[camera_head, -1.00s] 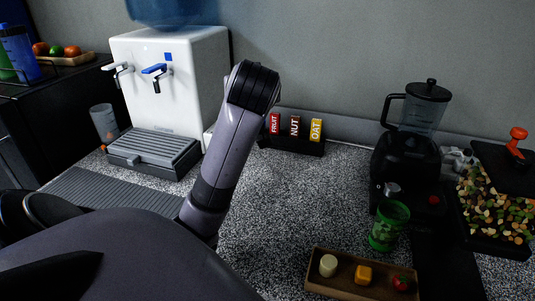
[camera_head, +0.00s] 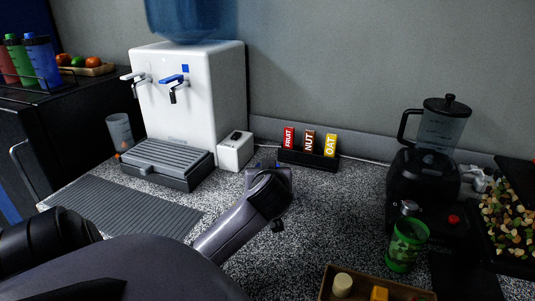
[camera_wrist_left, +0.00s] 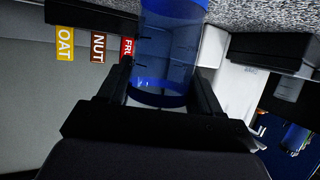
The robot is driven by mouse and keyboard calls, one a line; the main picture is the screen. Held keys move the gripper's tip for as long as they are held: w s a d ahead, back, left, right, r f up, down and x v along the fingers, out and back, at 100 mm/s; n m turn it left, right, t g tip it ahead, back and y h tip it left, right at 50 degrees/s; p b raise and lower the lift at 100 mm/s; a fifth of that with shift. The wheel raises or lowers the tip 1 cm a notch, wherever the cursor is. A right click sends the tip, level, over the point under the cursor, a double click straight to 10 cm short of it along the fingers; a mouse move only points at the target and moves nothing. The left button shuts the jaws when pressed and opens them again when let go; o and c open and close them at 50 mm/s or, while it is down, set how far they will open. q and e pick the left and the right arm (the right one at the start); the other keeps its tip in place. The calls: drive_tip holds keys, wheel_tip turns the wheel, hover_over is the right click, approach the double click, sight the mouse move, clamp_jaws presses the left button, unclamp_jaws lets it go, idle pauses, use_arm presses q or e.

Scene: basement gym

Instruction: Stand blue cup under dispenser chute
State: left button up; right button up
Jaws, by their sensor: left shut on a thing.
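In the left wrist view a translucent blue cup (camera_wrist_left: 170,50) sits between the two dark fingers of my left gripper (camera_wrist_left: 163,92), which is shut on it. In the head view the gripper and nearly all of the cup are hidden behind my left wrist, in front of the white box and snack rack. The white water dispenser (camera_head: 190,110) stands at the back left with a white tap and a blue tap (camera_head: 174,80) above a grey drip tray (camera_head: 168,158). No chute is clearly identifiable. My right gripper is not in view.
A clear tumbler (camera_head: 119,132) stands left of the drip tray. A small white box (camera_head: 235,151) and a snack-bar rack (camera_head: 309,158) are at the back. A blender (camera_head: 425,165), green shaker (camera_head: 407,243) and wooden tray (camera_head: 328,287) are right. Counter between them is clear.

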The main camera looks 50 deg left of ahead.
use_arm(q)
drive_tip(key=shift+f, duration=0.4)
drive_tip(key=shift+f, duration=0.15)
drive_tip(key=o, duration=1)
drive_tip(key=shift+o, duration=0.2)
